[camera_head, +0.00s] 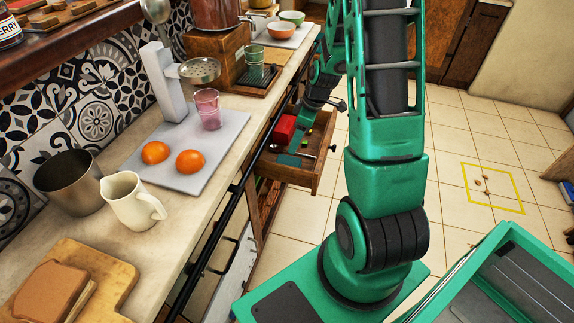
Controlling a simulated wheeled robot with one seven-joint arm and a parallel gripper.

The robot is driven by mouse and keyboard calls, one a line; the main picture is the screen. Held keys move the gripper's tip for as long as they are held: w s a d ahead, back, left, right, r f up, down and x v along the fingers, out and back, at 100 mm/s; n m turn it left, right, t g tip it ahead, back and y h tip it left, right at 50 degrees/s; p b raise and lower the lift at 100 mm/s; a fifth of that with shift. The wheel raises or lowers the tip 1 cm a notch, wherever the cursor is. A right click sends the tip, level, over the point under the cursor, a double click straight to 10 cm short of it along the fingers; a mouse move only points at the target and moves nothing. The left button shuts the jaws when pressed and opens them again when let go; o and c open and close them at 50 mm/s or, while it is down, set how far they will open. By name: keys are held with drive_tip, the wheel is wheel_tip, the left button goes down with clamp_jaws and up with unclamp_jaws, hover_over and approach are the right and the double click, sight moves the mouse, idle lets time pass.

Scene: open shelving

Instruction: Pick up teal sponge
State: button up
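An open wooden drawer (298,176) juts out below the counter. A small flat teal thing, which looks like the teal sponge (289,160), lies in the drawer near its front left. My arm reaches over the drawer from behind, and my gripper (303,118) is at the drawer's far end, above and beyond the sponge. The gripper is small and partly dark in this view, so I cannot tell whether its fingers are open or shut. It appears apart from the sponge.
A red block (284,129) lies in the drawer beside the gripper, with several small items near it. The counter (138,240) above holds a white pitcher (131,203), a metal pot (70,183) and two oranges on a grey board (213,152). Tiled floor lies right.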

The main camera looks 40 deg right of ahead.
hover_over(289, 161)
drive_tip(key=f, duration=0.3)
drive_tip(key=d+f, duration=0.1)
drive_tip(key=f, duration=0.1)
drive_tip(key=shift+s+f, duration=0.2)
drive_tip(key=shift+s, duration=0.1)
drive_tip(key=shift+s+x, duration=0.15)
drive_tip(key=shift+x, duration=1.2)
drive_tip(key=shift+s+x, duration=0.1)
drive_tip(key=shift+x, duration=1.25)
drive_tip(key=shift+f, duration=0.25)
drive_tip(key=c, duration=0.8)
